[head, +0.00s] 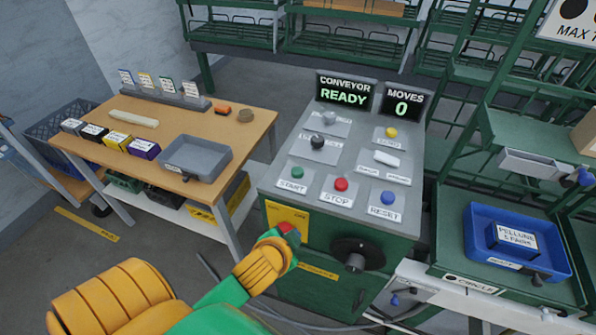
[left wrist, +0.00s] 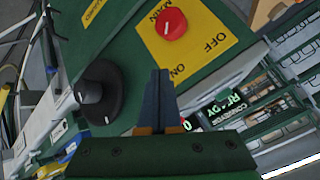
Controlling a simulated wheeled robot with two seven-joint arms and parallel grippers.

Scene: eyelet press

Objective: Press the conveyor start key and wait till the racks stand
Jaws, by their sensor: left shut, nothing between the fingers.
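The green start key (head: 297,173), labelled START, sits on the sloped grey top of the green control console (head: 340,195). The red STOP key (head: 341,184) and blue RESET key (head: 388,198) are to its right. The conveyor display (head: 344,91) reads READY. My left gripper (left wrist: 160,76) is shut and empty in the left wrist view, in front of the console's front face and apart from the start key. Its fingers are hidden behind my wrist in the head view. Green racks (head: 240,32) stand at the back. My right gripper is not in view.
A red main switch (left wrist: 174,23) on a yellow plate (left wrist: 210,45) and a black rotary knob (head: 357,255) stick out from the console front. A wooden table (head: 205,125) stands left. A blue tray (head: 480,235) is on the right shelf. A second display (head: 403,103) reads MOVES 0.

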